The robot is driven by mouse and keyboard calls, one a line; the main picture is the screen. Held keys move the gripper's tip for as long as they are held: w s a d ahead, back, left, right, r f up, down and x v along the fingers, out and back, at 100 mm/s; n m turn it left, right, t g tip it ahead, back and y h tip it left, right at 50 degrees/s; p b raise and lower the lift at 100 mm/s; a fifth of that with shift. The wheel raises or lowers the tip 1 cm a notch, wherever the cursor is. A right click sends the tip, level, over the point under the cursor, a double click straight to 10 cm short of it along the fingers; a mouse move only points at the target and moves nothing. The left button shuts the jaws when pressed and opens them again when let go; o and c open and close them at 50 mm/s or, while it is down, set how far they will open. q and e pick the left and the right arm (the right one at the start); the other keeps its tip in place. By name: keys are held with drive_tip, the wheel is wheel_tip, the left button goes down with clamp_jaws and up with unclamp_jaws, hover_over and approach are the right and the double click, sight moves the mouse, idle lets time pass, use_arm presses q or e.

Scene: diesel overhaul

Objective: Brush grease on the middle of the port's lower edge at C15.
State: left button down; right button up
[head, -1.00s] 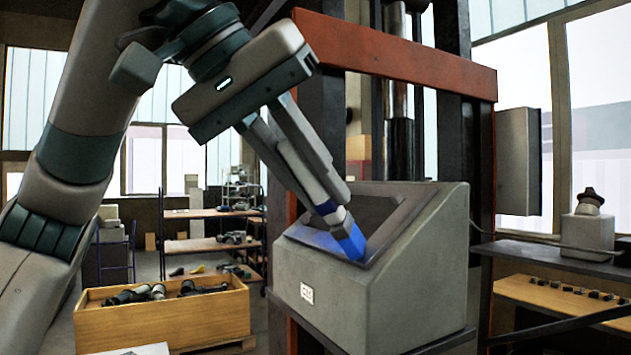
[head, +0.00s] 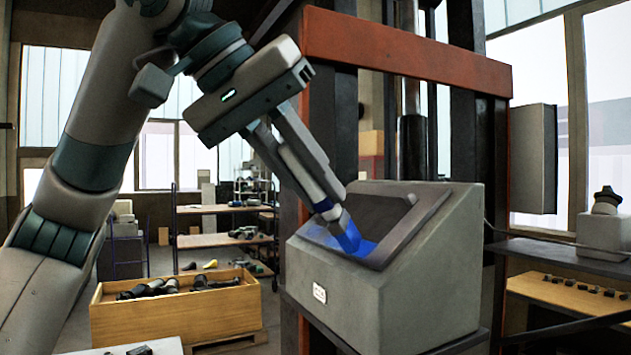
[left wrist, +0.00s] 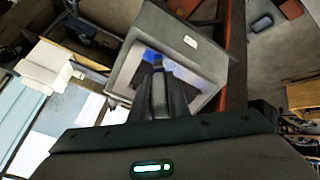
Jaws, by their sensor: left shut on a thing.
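The grey block (head: 440,270) has a sloped face with a dark-framed rectangular port (head: 385,215). A bright blue patch (head: 368,247) shows at the port's lower part. My left gripper (head: 328,196) is shut on a brush (head: 346,233) with a pale handle and a blue-lit end. The brush slants down to the right, its end at the port's lower part. Whether it touches the edge I cannot tell. In the left wrist view the gripper's fingers (left wrist: 158,92) point at the port, with blue at its far side. My right gripper is not in view.
A small white label (head: 319,293) sits on the block's front; its text is unreadable. A red-framed press (head: 405,55) stands behind the block. A wooden crate (head: 175,318) of dark parts is at lower left. A bench (head: 560,257) stands at right.

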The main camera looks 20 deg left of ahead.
use_arm(q)
drive_tip(key=shift+w+a+p, duration=0.4)
drive_tip(key=shift+w+a, duration=0.65)
drive_tip(key=shift+a, duration=0.15)
drive_tip(key=shift+w+a+p, duration=0.6)
drive_tip(key=shift+w+a, duration=0.55)
drive_tip(key=shift+a, duration=0.1)
drive_tip(key=shift+w+a+f+p, duration=0.1)
drive_tip(key=shift+w+a+p, duration=0.35)
drive_tip(key=shift+w+a, duration=0.75)
drive_tip(key=shift+s, duration=0.1)
drive_tip(key=shift+a, duration=0.1)
